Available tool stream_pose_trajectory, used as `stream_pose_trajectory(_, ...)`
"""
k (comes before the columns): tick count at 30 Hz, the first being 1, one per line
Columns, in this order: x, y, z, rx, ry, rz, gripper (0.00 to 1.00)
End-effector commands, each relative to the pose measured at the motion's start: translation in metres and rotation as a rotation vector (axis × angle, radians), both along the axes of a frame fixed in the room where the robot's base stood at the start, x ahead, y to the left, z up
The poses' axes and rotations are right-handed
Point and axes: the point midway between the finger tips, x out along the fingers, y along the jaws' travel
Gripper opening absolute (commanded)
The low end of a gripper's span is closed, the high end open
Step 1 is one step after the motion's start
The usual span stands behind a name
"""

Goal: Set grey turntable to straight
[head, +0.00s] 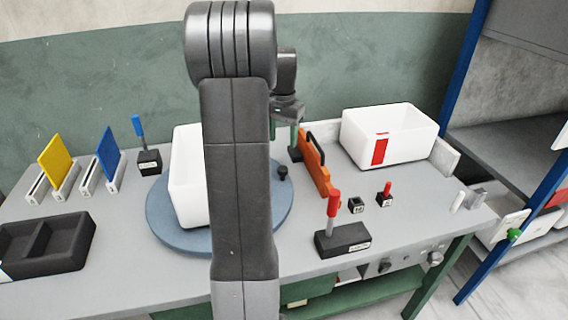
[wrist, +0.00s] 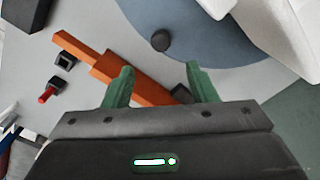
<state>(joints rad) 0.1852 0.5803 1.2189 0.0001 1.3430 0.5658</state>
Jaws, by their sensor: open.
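The turntable (head: 165,228) is a round blue-grey disc on the table, partly hidden behind my arm. A white bin (head: 186,180) stands on it, also partly hidden. A black knob (head: 282,172) stands near the disc's right edge. In the wrist view the disc (wrist: 205,30) fills the top, with the knob (wrist: 160,40) just beyond my fingertips. My gripper (wrist: 159,75) is open with green fingers and nothing between them. It is apart from the knob. In the head view, my gripper (head: 284,130) is partly hidden by my arm, behind the knob.
An orange bar (head: 316,165) stands right of the disc and shows close under my fingers in the wrist view (wrist: 125,75). A red-handled lever (head: 334,205) is in front. A white bin with a red mark (head: 400,135) stands back right. A black tray (head: 50,245) lies left.

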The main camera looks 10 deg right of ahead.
Motion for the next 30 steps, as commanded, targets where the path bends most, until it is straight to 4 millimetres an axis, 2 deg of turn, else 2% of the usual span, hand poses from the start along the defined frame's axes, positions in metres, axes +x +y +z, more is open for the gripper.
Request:
stream_pose_trajectory(1,-0.001,0.0,-0.013,0.001,0.006,0.0,0.52)
stream_pose_trajectory(6,-0.001,0.0,-0.05,0.001,0.006,0.0,0.52)
stream_pose_trajectory(12,-0.001,0.0,-0.086,0.001,0.004,0.0,0.52)
stream_pose_trajectory(15,0.0,0.0,-0.097,0.001,0.002,0.0,0.52)
stream_pose_trajectory(20,0.0,0.0,-0.106,0.0,0.0,0.0,0.52)
stream_pose_trajectory(28,0.0,0.0,-0.107,-0.001,-0.001,0.0,0.52)
stream_pose_trajectory(30,0.0,0.0,-0.107,-0.001,-0.001,0.0,0.41)
